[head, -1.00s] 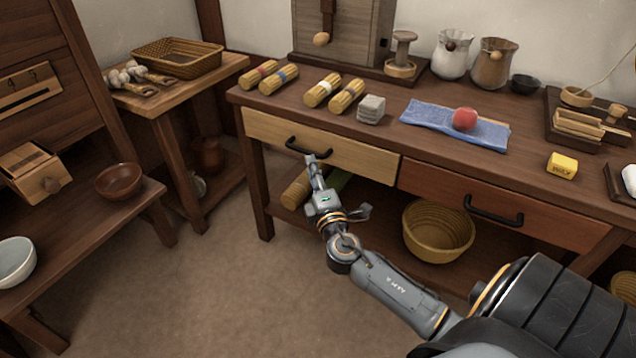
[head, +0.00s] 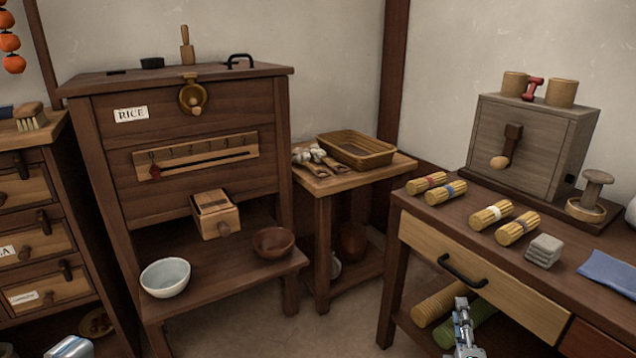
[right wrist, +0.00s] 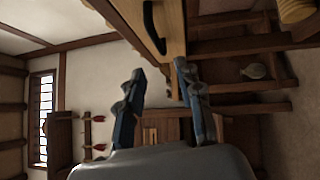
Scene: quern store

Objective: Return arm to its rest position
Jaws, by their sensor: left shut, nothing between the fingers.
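My right gripper (head: 463,310) is at the bottom of the head view, in front of the workbench and below the black handle (head: 462,270) of its pale drawer (head: 490,280). In the right wrist view its two fingers (right wrist: 160,90) stand apart with nothing between them, and the handle (right wrist: 153,28) shows above. A silvery part of my left gripper (head: 70,348) appears to show at the bottom left edge, cut off by the frame. It is shut and empty.
The workbench (head: 625,245) carries straw bundles (head: 490,215), a grey block (head: 543,252) and a blue cloth (head: 610,270). A rice cabinet (head: 110,160) stands left, with a white bowl (head: 165,277) and brown bowl (head: 273,242) on its ledge. Some floor is clear between.

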